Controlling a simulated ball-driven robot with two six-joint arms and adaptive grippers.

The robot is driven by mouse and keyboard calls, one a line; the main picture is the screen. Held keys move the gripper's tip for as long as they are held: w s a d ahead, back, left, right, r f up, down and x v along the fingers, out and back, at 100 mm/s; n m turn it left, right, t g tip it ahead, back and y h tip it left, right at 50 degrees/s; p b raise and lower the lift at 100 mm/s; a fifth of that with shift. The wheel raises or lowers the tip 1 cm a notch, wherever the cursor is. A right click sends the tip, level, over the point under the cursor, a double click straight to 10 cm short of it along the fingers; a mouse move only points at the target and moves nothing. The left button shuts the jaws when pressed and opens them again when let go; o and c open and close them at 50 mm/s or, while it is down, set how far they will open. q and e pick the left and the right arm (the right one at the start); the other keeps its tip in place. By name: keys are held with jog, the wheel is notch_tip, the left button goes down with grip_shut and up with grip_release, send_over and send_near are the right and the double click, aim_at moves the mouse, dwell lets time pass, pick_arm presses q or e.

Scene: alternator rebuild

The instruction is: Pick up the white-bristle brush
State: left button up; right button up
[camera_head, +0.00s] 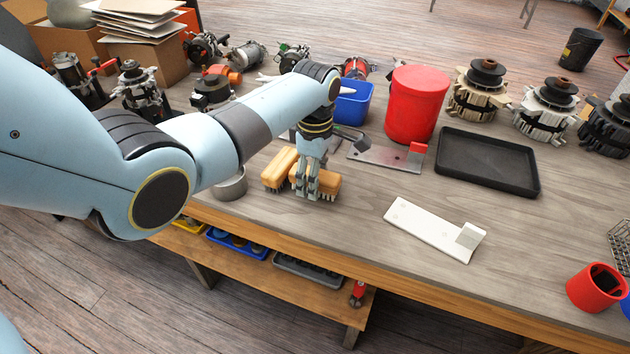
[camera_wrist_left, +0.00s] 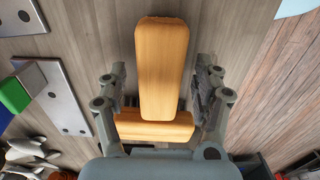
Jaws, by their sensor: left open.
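Two brushes with orange-yellow wooden backs lie on the workbench. The right brush (camera_head: 328,184) runs left to right; in the left wrist view it is the upright block (camera_wrist_left: 162,70) between my fingers. The left brush (camera_head: 279,169) lies at an angle to it; in the left wrist view it is the crosswise block (camera_wrist_left: 155,126). Dark bristles show under the backs in the head view; I see no white bristles clearly. My left gripper (camera_head: 309,190) points down over the right brush, open, a finger on each side with gaps (camera_wrist_left: 163,88). My right gripper is not in view.
A grey metal cup (camera_head: 231,186) stands left of the brushes near the bench edge. Behind are a blue bin (camera_head: 353,106), a steel plate with a red block (camera_head: 385,153) and a red canister (camera_head: 415,105). A white bracket (camera_head: 430,228) lies right; bare bench lies between.

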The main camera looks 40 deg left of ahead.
pick_arm(q)
jog(key=shift+f, duration=0.3)
grip_shut()
jog(key=shift+r, duration=0.5)
jog(key=r, duration=0.2)
jog(key=d+r, duration=0.1)
jog(key=shift+w+r, duration=0.25)
jog(key=shift+r, duration=0.1)
jog(key=w+d+r, duration=0.3)
jog(key=d+r, duration=0.3)
jog(key=d, duration=0.4)
jog(key=shift+w+r+b, duration=0.15)
jog(key=shift+r+b, duration=0.05)
jog(key=shift+b, duration=0.2)
